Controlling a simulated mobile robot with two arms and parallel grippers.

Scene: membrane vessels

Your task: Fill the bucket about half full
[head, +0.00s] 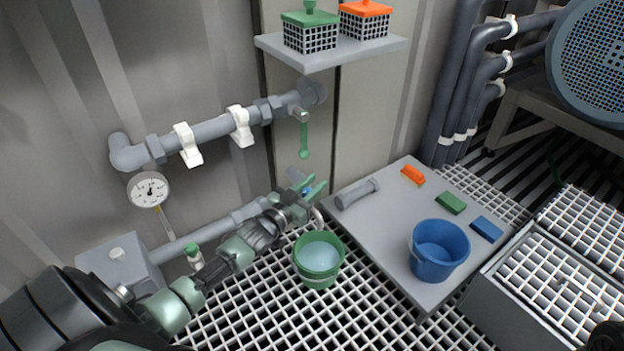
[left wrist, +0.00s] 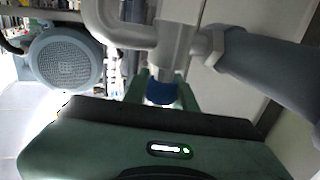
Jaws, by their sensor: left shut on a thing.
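A green bucket (head: 319,258) stands upright on the white floor grating, below the end of the lower grey pipe (head: 190,241). Pale blue water shows inside it; its exact level is hard to judge from this angle. My left gripper (head: 308,189) is just above and behind the bucket at the pipe's end, its green fingers shut on a small blue knob. In the left wrist view the blue knob (left wrist: 160,91) sits between the fingers, under a grey pipe fitting (left wrist: 178,45). My fingers partly hide it. My right gripper is not in view.
A blue bucket (head: 438,250) stands on a grey platform (head: 377,235) with orange, green and blue blocks and a grey cylinder (head: 357,193). A green lever (head: 304,140) hangs from the upper pipe (head: 215,126). A gauge (head: 148,189) is at left. A shelf (head: 330,55) overhangs above.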

